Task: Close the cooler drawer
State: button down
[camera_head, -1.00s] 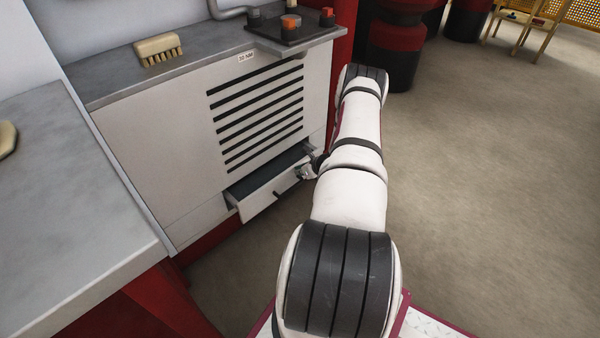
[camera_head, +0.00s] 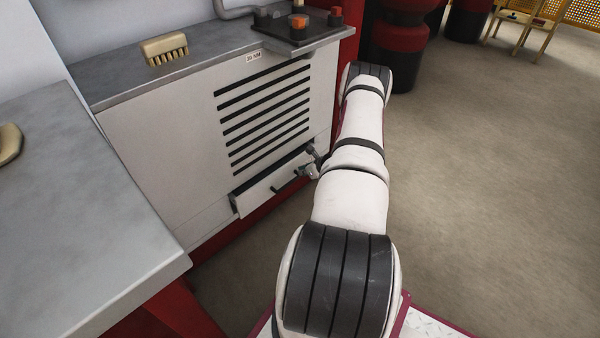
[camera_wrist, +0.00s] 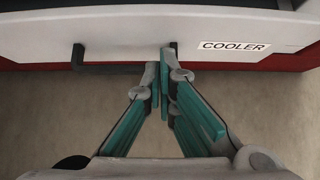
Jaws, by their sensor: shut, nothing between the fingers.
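The cooler drawer (camera_head: 268,192) is low in the white cabinet front, below the dark slots. It stands a little way out, and a narrow dark gap shows along its top. In the wrist view its white front (camera_wrist: 225,32) spans the top, with a COOLER label (camera_wrist: 234,46) and a dark bar handle (camera_wrist: 110,68) at the left. In the head view my gripper (camera_head: 312,165) is at the drawer's right end, partly hidden by my arm.
The white cabinet (camera_head: 160,140) carries a brush (camera_head: 165,50) and a control panel (camera_head: 298,28) on top. A grey bench (camera_head: 75,200) stands at the left. Red and black drums (camera_head: 402,50) stand at the back. Open floor (camera_head: 490,180) lies to the right.

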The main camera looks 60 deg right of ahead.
jog(key=p+v, duration=0.4)
jog(key=v, duration=0.6)
jog(key=c, duration=2)
grip_release()
jog(key=shift+s+f, duration=0.1)
jog(key=shift+s, duration=0.1)
jog(key=o, duration=0.4)
notch_tip(320, 180, down, 8)
jog(key=a+m+t+b, duration=0.2)
jog(key=m+t, duration=0.1)
jog(key=m, duration=0.3)
jog(key=shift+m, duration=0.3)
jog(key=m+t+h+b, duration=0.25)
jog(key=m+t, duration=0.35)
jog(key=m, duration=0.5)
send_near(290, 184)
jog(key=shift+y, duration=0.25)
jog(key=b+x, duration=0.4)
jog(key=x, duration=0.6)
jog(key=shift+w+d, duration=0.2)
jog(key=shift+c, duration=0.3)
grip_shut()
